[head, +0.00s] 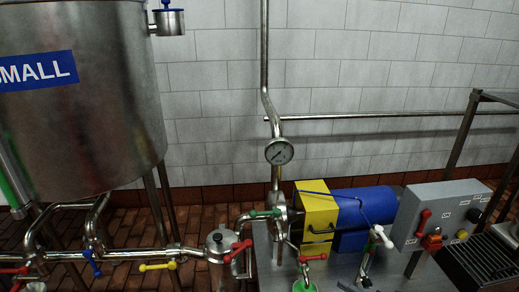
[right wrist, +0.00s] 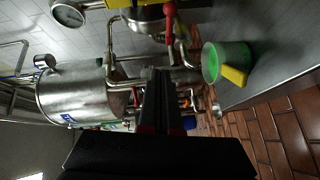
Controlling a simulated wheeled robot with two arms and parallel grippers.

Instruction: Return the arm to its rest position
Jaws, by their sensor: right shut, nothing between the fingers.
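My right gripper (right wrist: 157,78) shows in the right wrist view as dark fingers close together in the middle of the picture. It is shut and empty, held up in the air with valves and pipes beyond it. I cannot make out either gripper clearly in the head view. The left gripper is not in view.
A steel tank (head: 85,110) marked SMALL stands at left. Pipes carry coloured valve handles, including a yellow one (head: 157,266) and a green one (head: 265,213). A pressure gauge (head: 279,151), blue motor (head: 365,207) and grey control box (head: 440,212) stand right. A green bucket (right wrist: 228,62) shows too.

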